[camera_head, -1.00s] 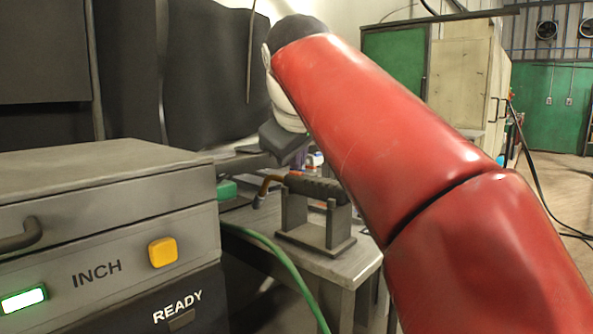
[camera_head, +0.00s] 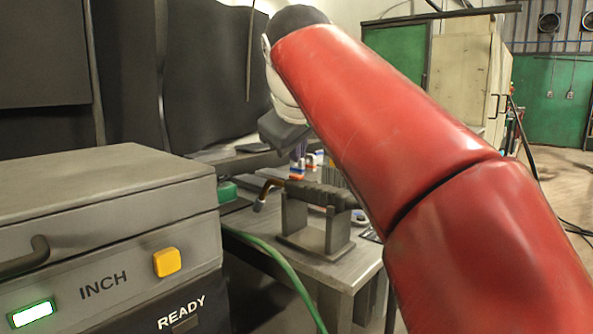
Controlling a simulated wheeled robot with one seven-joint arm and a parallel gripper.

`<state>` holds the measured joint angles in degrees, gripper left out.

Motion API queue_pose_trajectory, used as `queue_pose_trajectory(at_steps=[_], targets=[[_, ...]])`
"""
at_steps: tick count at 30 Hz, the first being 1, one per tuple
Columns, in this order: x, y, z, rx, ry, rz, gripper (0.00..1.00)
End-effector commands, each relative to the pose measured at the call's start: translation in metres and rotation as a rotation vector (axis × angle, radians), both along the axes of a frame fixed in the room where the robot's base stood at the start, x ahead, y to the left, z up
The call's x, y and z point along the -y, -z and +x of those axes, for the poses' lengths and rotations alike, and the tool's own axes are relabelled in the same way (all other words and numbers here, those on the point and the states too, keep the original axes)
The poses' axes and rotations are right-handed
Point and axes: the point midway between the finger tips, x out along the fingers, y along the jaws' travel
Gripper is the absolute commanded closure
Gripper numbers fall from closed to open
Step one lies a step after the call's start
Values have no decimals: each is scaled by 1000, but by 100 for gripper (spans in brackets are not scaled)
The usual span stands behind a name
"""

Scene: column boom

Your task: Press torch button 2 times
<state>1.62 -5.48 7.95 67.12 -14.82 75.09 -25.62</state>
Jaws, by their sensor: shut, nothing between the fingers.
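The welding torch (camera_head: 321,195) lies across a grey stand (camera_head: 314,243) on the metal table. I cannot make out the torch button. My red arm comes in from the right and ends in a white wrist. The dark body of my gripper (camera_head: 284,131) is above the torch in the picture, with a visible gap between them. My gripper is shut and empty; its fingertips are not clearly visible.
A grey machine (camera_head: 110,235) fills the left foreground, with a yellow INCH button (camera_head: 167,262), a lit green window (camera_head: 34,313) and a READY label. A green hose (camera_head: 268,252) runs past the table (camera_head: 345,274). Small bottles stand behind the torch. Dark curtains hang behind.

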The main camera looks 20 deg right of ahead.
Motion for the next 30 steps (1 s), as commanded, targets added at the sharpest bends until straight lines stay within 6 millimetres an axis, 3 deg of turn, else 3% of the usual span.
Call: queue_pose_trajectory(at_steps=[3,12,30], targets=[[0,-19,0,0,0,0,100],[0,-39,0,2,-1,1,100],[0,-42,0,0,0,0,100]])
